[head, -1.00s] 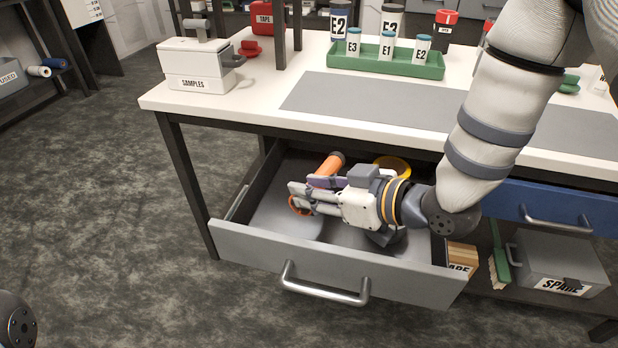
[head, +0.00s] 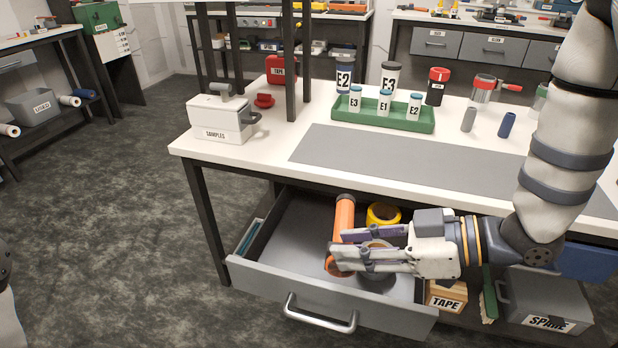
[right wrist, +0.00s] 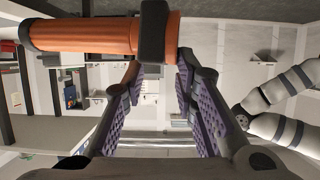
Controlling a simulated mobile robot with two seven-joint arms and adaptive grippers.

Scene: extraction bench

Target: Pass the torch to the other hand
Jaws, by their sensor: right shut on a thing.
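The torch is an orange tube (head: 344,213) with a dark end and an orange ring at its lower end. It is seen over the open drawer, its length running up and down the picture. My right gripper (head: 338,249) comes in from the right, and its fingers are shut on the torch. I cannot tell how far the torch is above the drawer floor. In the right wrist view the orange tube (right wrist: 85,36) with a dark band lies across the fingertips (right wrist: 160,72). My left gripper is out of view.
The grey drawer (head: 330,312) is pulled out below the white bench. It holds a yellow ring (head: 383,214) and a dark round thing (head: 376,282). A green tray (head: 400,119) of labelled vials and a SAMPLES box (head: 218,121) stand on top. The grey mat (head: 400,160) is clear.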

